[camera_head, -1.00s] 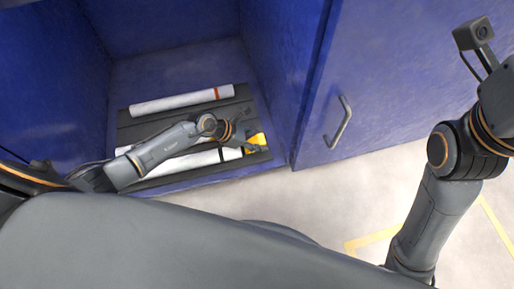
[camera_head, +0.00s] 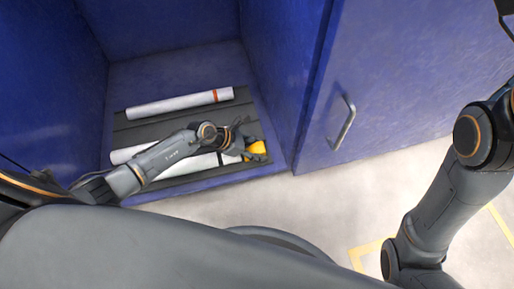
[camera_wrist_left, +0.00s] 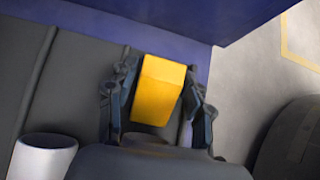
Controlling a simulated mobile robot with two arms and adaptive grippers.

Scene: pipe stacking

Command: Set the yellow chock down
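The yellow chock (camera_head: 257,151) is at the right front of the dark ribbed mat (camera_head: 226,171) on the cabinet floor, near the end of the front pipe. In the left wrist view the chock (camera_wrist_left: 157,90) stands between the two fingers of my left gripper (camera_wrist_left: 158,100), slightly tilted relative to them. Gaps show beside it, so the gripper looks open around it. The chock appears to rest on the mat; its underside is hidden. In the head view my left gripper (camera_head: 246,141) partly covers the chock. My right gripper is out of view.
A white pipe with a red band (camera_head: 180,103) lies at the back of the mat. A front white pipe (camera_head: 197,163) lies partly under my left arm. Blue cabinet walls stand close, and the open door with its handle (camera_head: 345,122) is at the right.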

